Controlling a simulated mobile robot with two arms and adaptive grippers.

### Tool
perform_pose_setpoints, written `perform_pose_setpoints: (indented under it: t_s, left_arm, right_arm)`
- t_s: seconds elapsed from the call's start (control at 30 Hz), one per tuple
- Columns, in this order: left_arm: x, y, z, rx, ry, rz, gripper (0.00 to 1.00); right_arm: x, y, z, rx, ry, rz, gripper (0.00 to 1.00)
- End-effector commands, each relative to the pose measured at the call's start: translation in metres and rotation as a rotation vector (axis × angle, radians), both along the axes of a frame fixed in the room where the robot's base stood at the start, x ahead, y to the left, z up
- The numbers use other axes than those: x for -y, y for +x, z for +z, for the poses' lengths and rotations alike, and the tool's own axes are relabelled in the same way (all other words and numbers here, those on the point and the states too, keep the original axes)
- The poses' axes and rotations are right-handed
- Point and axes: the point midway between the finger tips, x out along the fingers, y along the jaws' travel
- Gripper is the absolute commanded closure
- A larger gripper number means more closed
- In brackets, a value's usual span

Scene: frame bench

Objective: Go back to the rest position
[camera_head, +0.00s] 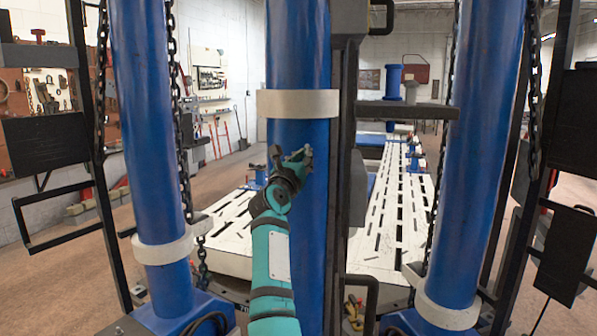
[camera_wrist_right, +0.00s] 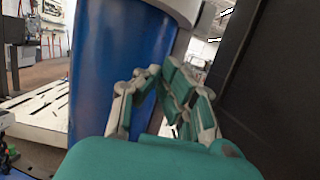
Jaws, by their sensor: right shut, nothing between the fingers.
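My right gripper (camera_head: 291,158) is raised in front of the middle blue column in the head view, at the end of my teal right arm. It is shut and holds nothing. In the right wrist view the fingers of my right gripper (camera_wrist_right: 154,72) come together in front of the blue column. I cannot tell from these views whether the fingers touch the column. My left gripper is not in view.
A middle blue column (camera_head: 297,55) with a white band stands close ahead. Blue columns stand at left (camera_head: 147,120) and right (camera_head: 478,150), with chains beside them. A slotted white bench (camera_head: 390,215) lies behind. Open floor (camera_head: 60,290) shows at left.

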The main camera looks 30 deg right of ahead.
Motion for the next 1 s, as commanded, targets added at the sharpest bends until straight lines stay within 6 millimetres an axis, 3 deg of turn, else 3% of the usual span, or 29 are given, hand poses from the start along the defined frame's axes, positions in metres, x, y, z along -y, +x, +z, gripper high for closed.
perform_pose_setpoints:
  t_s: [0.1,0.3,0.47,0.57,0.67,0.77,0.9,1.0]
  left_arm:
    - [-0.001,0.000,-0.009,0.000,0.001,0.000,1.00]
    - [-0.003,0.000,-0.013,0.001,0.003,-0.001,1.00]
    - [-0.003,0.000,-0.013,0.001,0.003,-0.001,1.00]
    - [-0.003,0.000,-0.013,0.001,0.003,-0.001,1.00]
    - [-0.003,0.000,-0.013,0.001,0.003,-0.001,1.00]
    - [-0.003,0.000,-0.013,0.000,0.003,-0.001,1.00]
    - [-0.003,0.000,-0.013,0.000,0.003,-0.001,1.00]
    - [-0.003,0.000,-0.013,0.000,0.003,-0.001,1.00]
  right_arm:
    - [-0.015,-0.012,-0.008,0.001,0.002,0.001,1.00]
    - [-0.028,-0.024,-0.010,0.000,0.001,0.000,1.00]
    - [-0.029,-0.025,-0.010,-0.001,-0.001,0.000,1.00]
    - [-0.032,-0.021,-0.021,-0.038,-0.035,-0.005,1.00]
    - [-0.042,-0.008,-0.055,-0.160,-0.164,-0.012,1.00]
    - [-0.062,0.010,-0.115,-0.351,-0.378,-0.008,1.00]
    - [-0.098,0.025,-0.214,-0.625,-0.714,0.035,1.00]
    - [-0.123,0.025,-0.287,-0.791,-0.932,0.089,1.00]
